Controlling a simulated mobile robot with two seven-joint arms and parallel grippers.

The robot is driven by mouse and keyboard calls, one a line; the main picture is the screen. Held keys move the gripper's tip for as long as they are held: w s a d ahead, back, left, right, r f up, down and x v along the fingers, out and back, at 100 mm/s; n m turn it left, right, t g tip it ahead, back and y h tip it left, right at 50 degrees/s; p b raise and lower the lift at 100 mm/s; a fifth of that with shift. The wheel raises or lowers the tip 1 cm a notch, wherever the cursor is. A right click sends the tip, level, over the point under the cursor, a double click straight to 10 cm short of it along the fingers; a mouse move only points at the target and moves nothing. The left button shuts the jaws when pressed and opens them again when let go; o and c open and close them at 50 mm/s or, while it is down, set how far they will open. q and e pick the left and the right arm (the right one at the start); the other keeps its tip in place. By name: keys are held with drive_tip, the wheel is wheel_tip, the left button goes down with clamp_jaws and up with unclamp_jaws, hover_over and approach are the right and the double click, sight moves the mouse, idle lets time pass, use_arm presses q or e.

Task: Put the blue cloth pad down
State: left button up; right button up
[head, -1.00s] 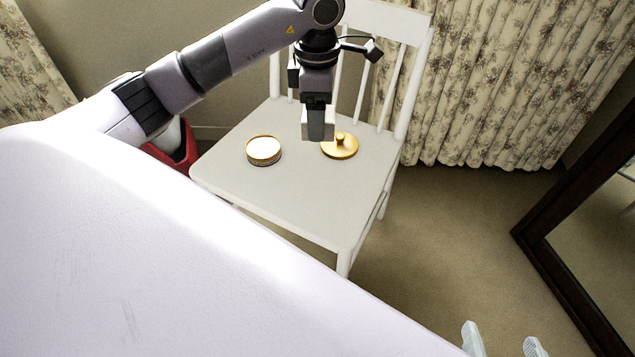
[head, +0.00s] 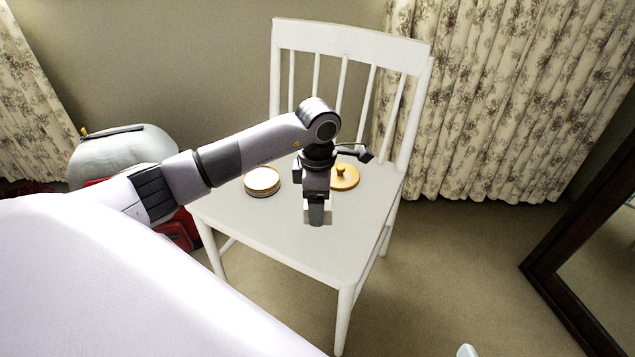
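No blue cloth pad can be made out in the head view. My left gripper (head: 316,214) points down over the seat of the white chair (head: 275,225), in front of a round gold lid and a gold-rimmed tin. I see its fingers nearly edge-on, so their opening and anything between them cannot be told. A pale fingertip at the bottom edge looks like part of my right gripper (head: 467,351); the rest of it is out of frame.
The gold-rimmed tin (head: 262,181) and the knobbed gold lid (head: 344,177) lie on the seat. The chair's slatted back stands behind them. A red and grey bag (head: 120,150) is left of the chair. A dark-framed mirror (head: 575,290) stands at right. The seat's front is clear.

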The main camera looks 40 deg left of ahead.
use_arm(q)
wheel_tip(320, 180, down, 4)
drive_tip(key=shift+f+b, duration=0.1)
drive_tip(key=shift+b, duration=0.2)
drive_tip(key=o, duration=1)
drive_tip(key=shift+f, duration=0.1)
